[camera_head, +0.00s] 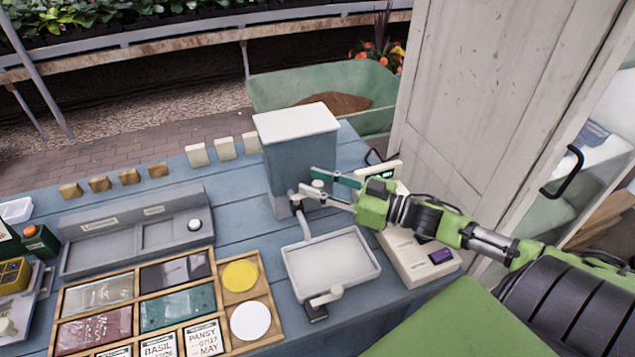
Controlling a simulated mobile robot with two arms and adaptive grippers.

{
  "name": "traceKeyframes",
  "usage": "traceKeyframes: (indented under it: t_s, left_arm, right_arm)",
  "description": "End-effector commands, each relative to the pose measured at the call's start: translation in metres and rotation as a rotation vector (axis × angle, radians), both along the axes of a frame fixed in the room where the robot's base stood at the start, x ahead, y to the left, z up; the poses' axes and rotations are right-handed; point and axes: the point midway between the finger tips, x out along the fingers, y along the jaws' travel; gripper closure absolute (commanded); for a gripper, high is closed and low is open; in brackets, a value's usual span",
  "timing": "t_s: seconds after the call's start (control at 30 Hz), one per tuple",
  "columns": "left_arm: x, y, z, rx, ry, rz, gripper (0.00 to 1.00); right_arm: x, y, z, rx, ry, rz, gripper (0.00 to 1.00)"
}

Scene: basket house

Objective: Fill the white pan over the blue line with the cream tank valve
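The tank (290,165) is a grey box with a cream lid, standing at the table's back edge. Its cream valve (318,184) is small and sits low on the tank's right side. My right gripper (308,180) is beside the tank with its fingers apart, one on each side of the valve; whether either touches it is unclear. A pale spout (304,225) comes down from the tank to the back of the white pan (350,262). The pan looks empty; no blue line or water is distinguishable. My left gripper is out of view.
A seed tray (222,340) with coloured packets and discs lies left of the pan. A grey two-part tray (135,247) is behind it. A cream device with a display (405,245) stands right of the pan, below my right arm. Small blocks line the back edge.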

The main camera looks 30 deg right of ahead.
Motion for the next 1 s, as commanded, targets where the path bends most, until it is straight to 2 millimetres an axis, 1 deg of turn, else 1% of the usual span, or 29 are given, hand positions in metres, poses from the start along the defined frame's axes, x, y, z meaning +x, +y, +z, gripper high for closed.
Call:
traceKeyframes:
  t_s: [0.17, 0.2, 0.3, 0.53, 0.67, 0.77, 1.0]
  left_arm:
    - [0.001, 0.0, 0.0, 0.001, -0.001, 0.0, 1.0]
    - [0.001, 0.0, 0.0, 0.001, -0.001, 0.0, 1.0]
    - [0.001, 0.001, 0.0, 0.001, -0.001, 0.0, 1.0]
    - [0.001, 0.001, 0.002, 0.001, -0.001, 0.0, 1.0]
    - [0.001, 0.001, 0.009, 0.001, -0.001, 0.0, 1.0]
    - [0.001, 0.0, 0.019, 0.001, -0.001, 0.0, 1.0]
    - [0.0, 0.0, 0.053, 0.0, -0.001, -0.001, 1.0]
  right_arm:
    - [0.0, 0.0, 0.0, 0.0, 0.0, -0.001, 0.67]
    - [0.0, 0.0, 0.0, 0.0, 0.0, -0.001, 0.78]
    - [0.0, 0.0, 0.0, 0.0, 0.0, -0.001, 1.0]
    - [0.0, 0.0, 0.001, 0.001, 0.001, -0.004, 1.0]
    - [-0.002, 0.0, 0.003, 0.002, 0.001, -0.026, 1.0]
    - [-0.004, 0.001, 0.004, 0.005, 0.002, -0.059, 1.0]
    - [-0.011, 0.004, 0.007, 0.011, 0.003, -0.199, 1.0]
